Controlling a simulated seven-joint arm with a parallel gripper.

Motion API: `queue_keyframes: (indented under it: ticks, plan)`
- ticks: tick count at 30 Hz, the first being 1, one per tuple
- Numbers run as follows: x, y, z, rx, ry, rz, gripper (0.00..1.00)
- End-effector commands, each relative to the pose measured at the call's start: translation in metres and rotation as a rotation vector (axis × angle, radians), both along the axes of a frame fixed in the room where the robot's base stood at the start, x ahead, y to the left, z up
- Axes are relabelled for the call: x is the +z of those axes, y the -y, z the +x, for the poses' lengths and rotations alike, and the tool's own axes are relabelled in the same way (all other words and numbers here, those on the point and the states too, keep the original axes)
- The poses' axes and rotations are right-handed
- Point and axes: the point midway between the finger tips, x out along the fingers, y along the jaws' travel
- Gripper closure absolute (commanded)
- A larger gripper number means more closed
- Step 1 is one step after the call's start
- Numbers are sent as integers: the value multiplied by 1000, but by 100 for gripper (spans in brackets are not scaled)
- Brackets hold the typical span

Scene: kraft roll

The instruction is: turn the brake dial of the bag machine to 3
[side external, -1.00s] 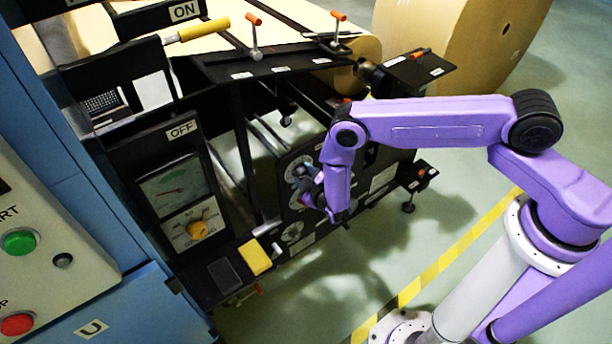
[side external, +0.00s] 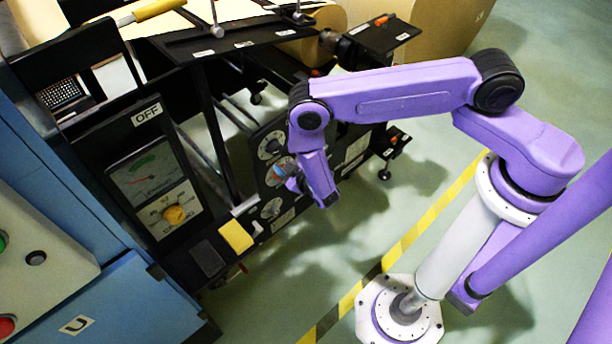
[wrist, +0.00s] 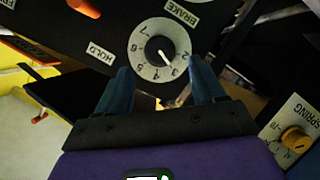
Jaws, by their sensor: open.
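The brake dial (wrist: 148,43) is a pale round face with a black knob and numbers, beside the BRAKE label in the wrist view. The white line on its knob points to the lower right, close to 3. In the side view, the machine's dark dial panel (side external: 268,184) carries several round dials, partly covered by my gripper (side external: 289,180). In the wrist view my gripper (wrist: 160,70) is open. Its two blue fingers lie to either side below the knob, with nothing between them. I cannot tell whether the fingertips touch the dial face.
A HOLD label (wrist: 101,54) lies left of the dial. A SPRING dial with an orange knob (wrist: 297,140) is at the lower right. A yellow pad (side external: 236,236) and a dark pad (side external: 207,258) sit on a ledge.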

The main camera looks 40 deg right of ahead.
Motion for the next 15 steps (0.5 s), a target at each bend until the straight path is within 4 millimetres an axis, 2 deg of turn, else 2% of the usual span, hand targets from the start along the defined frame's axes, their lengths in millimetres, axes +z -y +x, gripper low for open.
queue_keyframes:
  ticks: [9,15]
  plan:
    - [23,-16,-62,8,-1,-1,31]
    - [34,-22,-91,6,-1,-1,31]
